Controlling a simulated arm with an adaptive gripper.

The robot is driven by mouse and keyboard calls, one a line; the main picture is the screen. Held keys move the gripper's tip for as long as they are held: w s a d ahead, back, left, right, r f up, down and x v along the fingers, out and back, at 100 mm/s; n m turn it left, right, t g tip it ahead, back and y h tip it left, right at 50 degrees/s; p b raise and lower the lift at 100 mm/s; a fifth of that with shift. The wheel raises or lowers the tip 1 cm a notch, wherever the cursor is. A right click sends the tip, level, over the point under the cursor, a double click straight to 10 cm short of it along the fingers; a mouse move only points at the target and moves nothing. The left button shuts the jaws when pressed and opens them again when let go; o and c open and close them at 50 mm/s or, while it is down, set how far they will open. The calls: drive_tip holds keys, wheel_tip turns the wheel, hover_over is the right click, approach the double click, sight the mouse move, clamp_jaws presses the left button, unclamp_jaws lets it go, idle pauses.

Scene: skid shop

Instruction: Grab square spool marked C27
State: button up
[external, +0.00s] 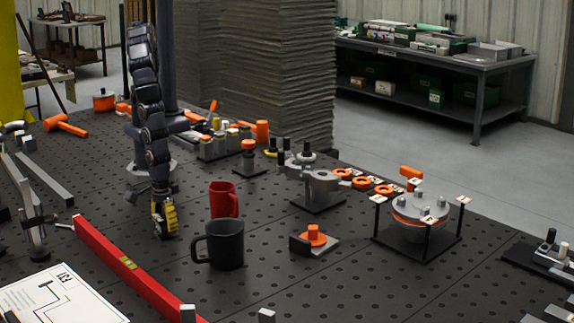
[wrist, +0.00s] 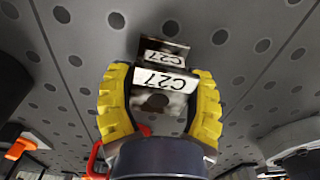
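The square spool marked C27 (wrist: 163,80) shows in the wrist view, between the two yellow fingers of my gripper (wrist: 160,85). It has metallic square flanges with white labels that read C27, one flange beyond the other. The near label spans almost the whole gap between the fingers. I cannot tell whether both fingers press on it. In the external view my gripper (external: 164,217) points down close to the perforated table, left of the black mug. The spool is not clearly visible there, hidden by the fingers.
A black mug (external: 222,245) and a red mug (external: 223,199) stand close to the right of my gripper. A long red level (external: 130,265) lies in front. An orange-topped block (external: 314,240) and a round fixture (external: 417,220) stand farther right. Bare perforated table lies between them.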

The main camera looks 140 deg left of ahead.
drive_tip(key=shift+c, duration=0.7)
